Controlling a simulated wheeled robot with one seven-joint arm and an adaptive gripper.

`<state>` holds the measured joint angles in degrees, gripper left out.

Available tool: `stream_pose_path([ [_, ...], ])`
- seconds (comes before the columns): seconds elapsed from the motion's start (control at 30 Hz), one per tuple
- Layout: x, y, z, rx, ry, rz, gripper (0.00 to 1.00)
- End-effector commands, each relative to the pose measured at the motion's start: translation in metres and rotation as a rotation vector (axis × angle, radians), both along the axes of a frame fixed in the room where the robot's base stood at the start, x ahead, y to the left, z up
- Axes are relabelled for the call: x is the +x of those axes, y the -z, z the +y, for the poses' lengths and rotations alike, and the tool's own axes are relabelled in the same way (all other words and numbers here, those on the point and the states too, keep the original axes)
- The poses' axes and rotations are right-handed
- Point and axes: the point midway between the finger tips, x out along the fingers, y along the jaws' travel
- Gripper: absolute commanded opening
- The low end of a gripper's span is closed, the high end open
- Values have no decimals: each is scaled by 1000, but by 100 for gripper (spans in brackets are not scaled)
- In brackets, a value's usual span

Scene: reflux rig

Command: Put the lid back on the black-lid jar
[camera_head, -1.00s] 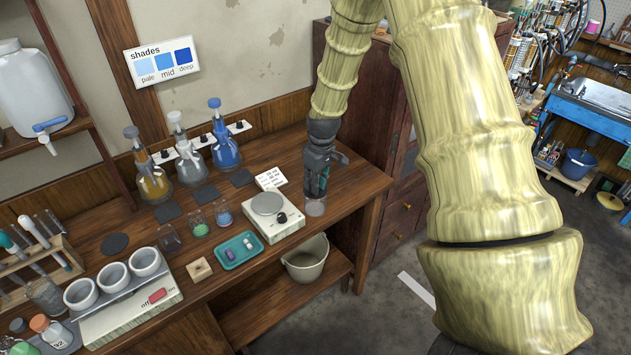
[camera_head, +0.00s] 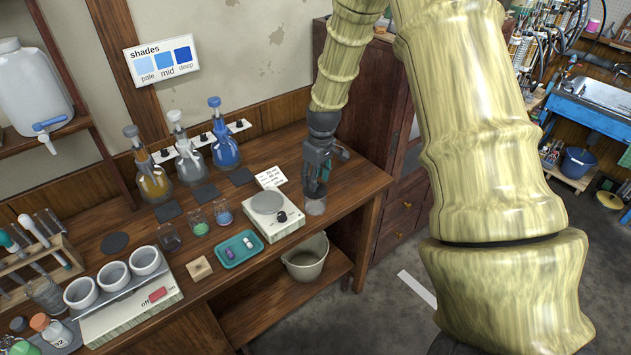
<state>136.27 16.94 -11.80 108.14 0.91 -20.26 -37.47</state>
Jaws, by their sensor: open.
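My gripper (camera_head: 316,188) points down at the right end of the wooden bench. It is open, just above a small clear glass vessel (camera_head: 315,207); whether the fingers touch it cannot be told. A small jar with a dark cap (camera_head: 18,325) shows at the lower left, beside an orange-capped jar (camera_head: 40,322) and a green-capped jar (camera_head: 22,348). It may be the black-lid jar, but it is too small and cut off to be sure. No loose black lid can be made out with certainty.
A scale (camera_head: 272,220) stands left of my gripper, with a teal tray (camera_head: 230,256) and several small glasses further left. Three stoppered flasks (camera_head: 192,155) line the back. A heater (camera_head: 130,305) with white cups stands front left. A bucket (camera_head: 307,268) sits on the lower shelf.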

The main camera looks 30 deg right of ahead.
Motion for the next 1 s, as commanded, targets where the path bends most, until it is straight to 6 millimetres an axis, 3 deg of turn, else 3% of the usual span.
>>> stream_pose_path([
  [0.7,-10,-90,-3,-1,-1,-2,43],
  [1.0,-12,-107,-3,0,-1,0,43],
])
